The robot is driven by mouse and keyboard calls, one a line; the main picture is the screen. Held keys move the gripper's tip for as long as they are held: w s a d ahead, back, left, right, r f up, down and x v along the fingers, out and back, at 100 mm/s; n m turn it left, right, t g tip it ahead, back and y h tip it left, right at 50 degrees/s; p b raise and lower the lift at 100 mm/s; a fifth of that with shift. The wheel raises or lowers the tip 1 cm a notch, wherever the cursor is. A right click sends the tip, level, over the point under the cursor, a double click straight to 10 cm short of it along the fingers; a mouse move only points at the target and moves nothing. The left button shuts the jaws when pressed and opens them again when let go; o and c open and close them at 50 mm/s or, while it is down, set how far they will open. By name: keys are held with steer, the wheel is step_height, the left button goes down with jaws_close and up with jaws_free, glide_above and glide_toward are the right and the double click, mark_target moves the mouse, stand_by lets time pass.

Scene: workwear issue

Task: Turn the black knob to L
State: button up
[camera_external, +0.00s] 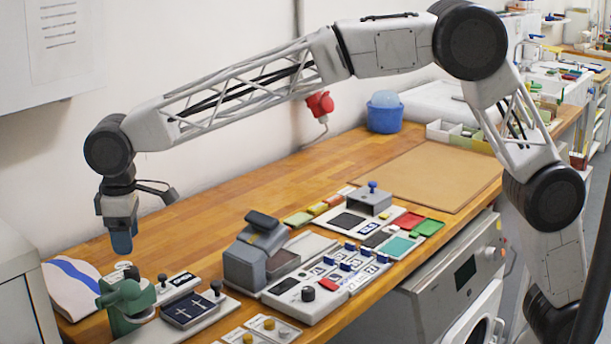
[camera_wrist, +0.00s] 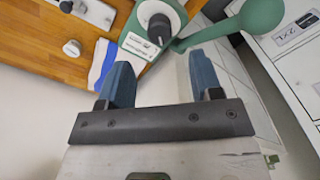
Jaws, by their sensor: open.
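A round black knob (camera_external: 308,294) sits at the front left of the white control panel (camera_external: 323,309); its setting marks are too small to read. Another black knob (camera_wrist: 159,28) shows on the green device (camera_wrist: 137,43) in the wrist view, on a pale face; no letter L is readable there. In the external view this green device (camera_external: 124,302) stands at the near left of the bench. My gripper (camera_external: 122,243) hangs above and behind it, apart from the knobs. In the wrist view my gripper (camera_wrist: 162,82) has its blue fingers apart with nothing between them.
Small black posts (camera_external: 215,286) stand on plates beside the green device. A white cabinet (camera_external: 25,295) stands at the left edge. The wooden bench (camera_external: 190,215) is clear toward the wall.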

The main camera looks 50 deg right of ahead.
mark_target(131, 269)
steer(key=shift+f, duration=0.1)
steer(key=shift+f, duration=3.85)
steer(key=c, duration=0.9)
